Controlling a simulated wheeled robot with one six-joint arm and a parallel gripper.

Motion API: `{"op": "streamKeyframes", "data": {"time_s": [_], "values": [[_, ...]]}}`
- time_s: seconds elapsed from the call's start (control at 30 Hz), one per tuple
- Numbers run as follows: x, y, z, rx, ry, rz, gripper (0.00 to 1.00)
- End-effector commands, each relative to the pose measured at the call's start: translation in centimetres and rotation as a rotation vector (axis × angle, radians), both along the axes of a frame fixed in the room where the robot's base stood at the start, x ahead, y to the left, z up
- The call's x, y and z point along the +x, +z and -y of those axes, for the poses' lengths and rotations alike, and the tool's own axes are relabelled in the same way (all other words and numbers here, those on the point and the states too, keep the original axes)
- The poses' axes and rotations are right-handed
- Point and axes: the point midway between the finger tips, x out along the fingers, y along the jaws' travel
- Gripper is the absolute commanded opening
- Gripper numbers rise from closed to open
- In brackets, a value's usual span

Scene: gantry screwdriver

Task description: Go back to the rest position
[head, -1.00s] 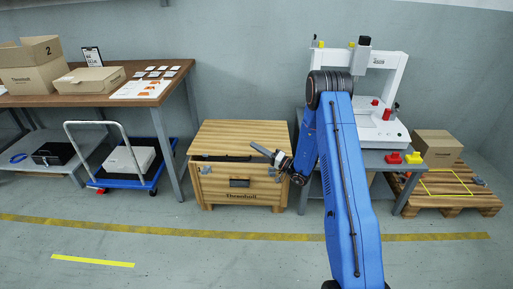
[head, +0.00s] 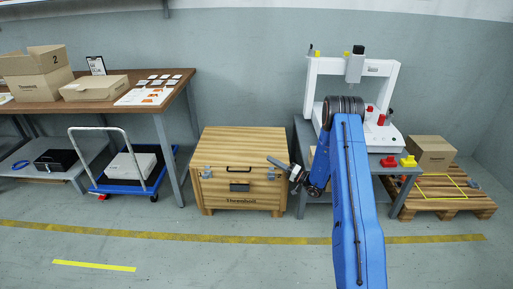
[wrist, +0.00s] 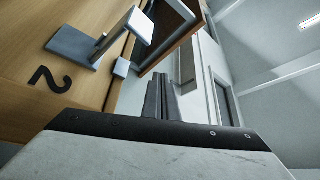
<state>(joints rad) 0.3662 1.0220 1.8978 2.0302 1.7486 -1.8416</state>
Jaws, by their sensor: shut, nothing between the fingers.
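My gripper (head: 277,163) is at the end of my blue arm, in front of the right side of the wooden crate (head: 242,145) in the head view. It points left and is empty. In the wrist view its two fingers (wrist: 161,98) are together. The crate's lid looks closed in the head view. A large wooden surface with a black "2" and a grey metal bracket fills the left of the wrist view.
The white gantry machine (head: 311,95) stands on a grey table behind my arm. Red and yellow blocks (head: 408,161) sit at its front right. A pallet (head: 455,203) with a cardboard box (head: 431,152) is at right. A blue trolley (head: 113,185) is at left. The front floor is clear.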

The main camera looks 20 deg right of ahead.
Motion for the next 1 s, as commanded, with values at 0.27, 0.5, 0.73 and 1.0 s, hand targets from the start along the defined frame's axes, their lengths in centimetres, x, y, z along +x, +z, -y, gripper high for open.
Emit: {"op": "streamKeyframes", "data": {"time_s": [0.27, 0.5, 0.73, 1.0], "values": [[-0.5, 1.9, -1.2, -0.003, 0.051, -0.015, 0.00], [-3.2, 8.0, -5.8, -0.035, 0.230, -0.085, 0.00], [-7.6, 13.9, -10.4, -0.103, 0.410, -0.183, 0.00], [-13.9, 19.3, -14.7, -0.225, 0.579, -0.306, 0.00]]}}
